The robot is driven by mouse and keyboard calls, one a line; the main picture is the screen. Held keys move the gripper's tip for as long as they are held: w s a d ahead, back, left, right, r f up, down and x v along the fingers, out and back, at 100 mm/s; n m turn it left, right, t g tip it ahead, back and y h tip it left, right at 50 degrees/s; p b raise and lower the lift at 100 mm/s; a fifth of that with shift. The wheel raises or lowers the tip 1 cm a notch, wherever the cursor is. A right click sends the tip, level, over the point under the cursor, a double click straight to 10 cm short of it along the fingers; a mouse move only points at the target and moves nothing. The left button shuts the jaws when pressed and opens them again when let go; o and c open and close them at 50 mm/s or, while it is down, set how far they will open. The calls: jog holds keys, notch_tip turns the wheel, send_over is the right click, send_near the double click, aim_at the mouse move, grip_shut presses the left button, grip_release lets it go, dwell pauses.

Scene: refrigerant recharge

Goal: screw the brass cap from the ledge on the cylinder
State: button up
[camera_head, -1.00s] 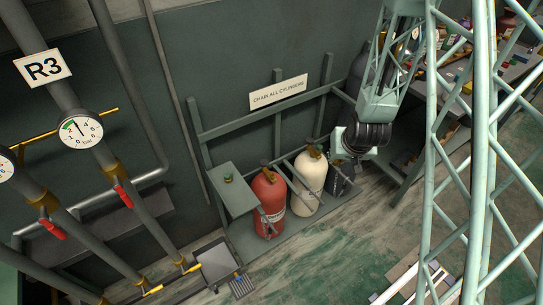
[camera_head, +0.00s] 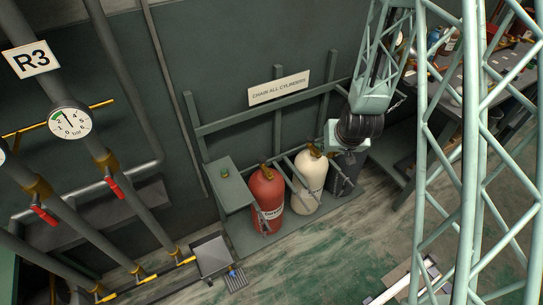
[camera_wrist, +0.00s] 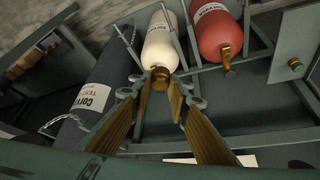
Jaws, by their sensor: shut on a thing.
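The cream cylinder (camera_head: 312,174) stands upright in the rack, with its brass valve (camera_head: 314,151) on top. My gripper (camera_head: 328,146) is just right of that valve. In the wrist view the fingertips of my gripper (camera_wrist: 161,88) close on a small brass piece, apparently the brass cap (camera_wrist: 160,84), right at the top of the cream cylinder (camera_wrist: 161,45). Cap and valve overlap there, so I cannot tell whether they touch. The ledge (camera_head: 230,191) is left of the red cylinder and bears a small green-and-brass piece (camera_head: 225,173).
The red cylinder (camera_head: 267,196) stands left of the cream one; a dark cylinder (camera_wrist: 90,95) stands on its other side. Rack bars and chains run close around them. A cluttered bench (camera_head: 475,85) is at the right, and pipes with a gauge (camera_head: 70,123) at the left.

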jog(key=shift+w+a+f, duration=0.1)
jog(key=shift+w+a, duration=0.25)
jog(key=w+a+f+n+g+y+p, duration=0.1)
jog(key=w+a+f+n+y+p, duration=0.1)
jog(key=a, duration=0.5)
jog(key=w+a+f+n+g+y+p, duration=0.1)
jog(key=w+a+f+n+p, duration=0.2)
jog(key=a+f+n+p, duration=0.2)
jog(key=w+a+f+n+g+y+p, duration=0.2)
jog(key=a+f+n, duration=0.4)
jog(key=a, duration=0.3)
jog(key=shift+w+a+f+n+y+p, duration=0.15)
jog(key=shift+w+n+y+p, duration=0.15)
jog(key=shift+w+n+p, duration=0.3)
jog(key=shift+w+f, duration=0.1)
jog(key=shift+f, duration=0.1)
jog(key=shift+f+b, duration=2.4)
jog(key=shift+f, duration=0.65)
jog(key=shift+r, duration=0.1)
jog(key=shift+p, duration=0.5)
